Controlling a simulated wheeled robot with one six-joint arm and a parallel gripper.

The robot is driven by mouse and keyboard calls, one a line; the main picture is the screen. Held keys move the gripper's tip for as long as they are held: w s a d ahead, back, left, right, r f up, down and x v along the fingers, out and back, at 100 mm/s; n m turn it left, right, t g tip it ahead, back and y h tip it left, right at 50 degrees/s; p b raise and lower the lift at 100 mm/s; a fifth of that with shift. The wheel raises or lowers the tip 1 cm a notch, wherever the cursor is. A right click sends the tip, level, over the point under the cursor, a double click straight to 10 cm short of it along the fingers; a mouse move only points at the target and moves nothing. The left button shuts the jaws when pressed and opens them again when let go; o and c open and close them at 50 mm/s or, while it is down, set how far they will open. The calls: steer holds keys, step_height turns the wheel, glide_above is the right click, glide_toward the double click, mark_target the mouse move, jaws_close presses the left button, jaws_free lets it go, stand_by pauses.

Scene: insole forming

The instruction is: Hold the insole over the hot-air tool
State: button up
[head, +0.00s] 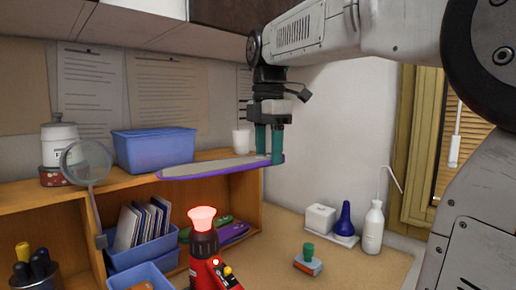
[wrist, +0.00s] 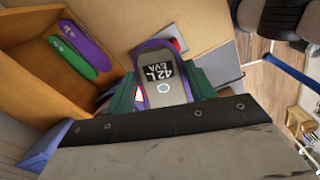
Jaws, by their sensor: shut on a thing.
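The insole (head: 215,168) is a flat grey piece with a purple edge, held level in the head view. My gripper (head: 269,158) is shut on its right end with teal fingers. In the wrist view the insole (wrist: 163,78) shows a dark label reading 42L EVA between the fingers of my gripper (wrist: 162,92). The hot-air tool (head: 204,245) is red and black and stands upright with a glowing red nozzle. In the head view its nozzle appears below the middle of the insole, with a gap between them. The insole hides most of the tool in the wrist view.
A wooden shelf (head: 262,215) holds a blue bin (head: 155,149), a white cup (head: 241,140) and, inside, green and purple insoles (head: 232,233). A magnifier (head: 87,162) stands at left. Bottles (head: 373,228) and a small teal-topped block (head: 308,260) are at right on the bench.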

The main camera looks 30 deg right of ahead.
steer(key=w+a+f, duration=0.1)
steer(key=w+a, duration=0.1)
steer(key=w, duration=0.7)
step_height(320, 180, down, 6)
steer(key=shift+w+a, duration=0.15)
steer(key=shift+w, duration=0.05)
steer(key=shift+r, duration=0.1)
stand_by(1.3)
steer(key=s+r, duration=0.5)
steer(key=r, duration=0.4)
steer(key=shift+d, duration=0.45)
